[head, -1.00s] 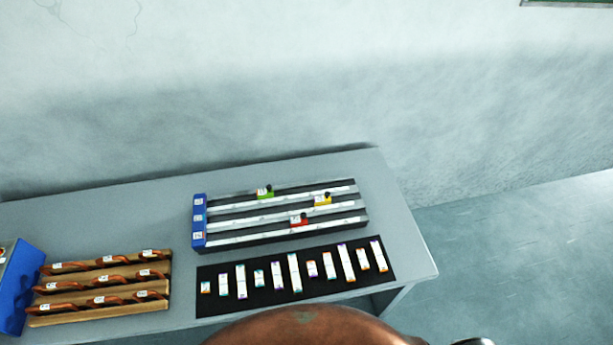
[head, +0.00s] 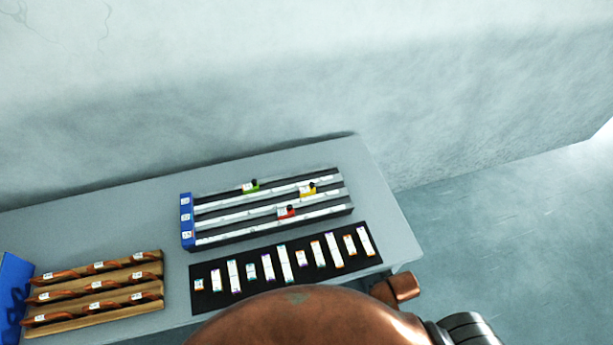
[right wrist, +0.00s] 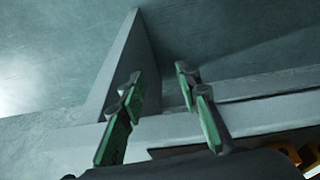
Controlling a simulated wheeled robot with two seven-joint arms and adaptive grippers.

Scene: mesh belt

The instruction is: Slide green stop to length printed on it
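The green stop (head: 250,187), with a black knob and a white label, sits on the back rail of the measuring rack (head: 270,225), left of the rail's middle. Its printed length is too small to read. My right gripper (right wrist: 160,95) shows in the right wrist view with its green-padded fingers apart and nothing between them. It points past a table edge, and no stop shows in that view. My right gripper is not visible in the head view, and my left gripper is in neither view.
A yellow stop (head: 308,191) and a red stop (head: 287,212) sit on the other rails. A blue block (head: 187,222) closes the rack's left end. A black mat (head: 213,300) with several labelled strips lies in front. A wooden rack (head: 95,310) with copper-coloured twisted pieces stands left.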

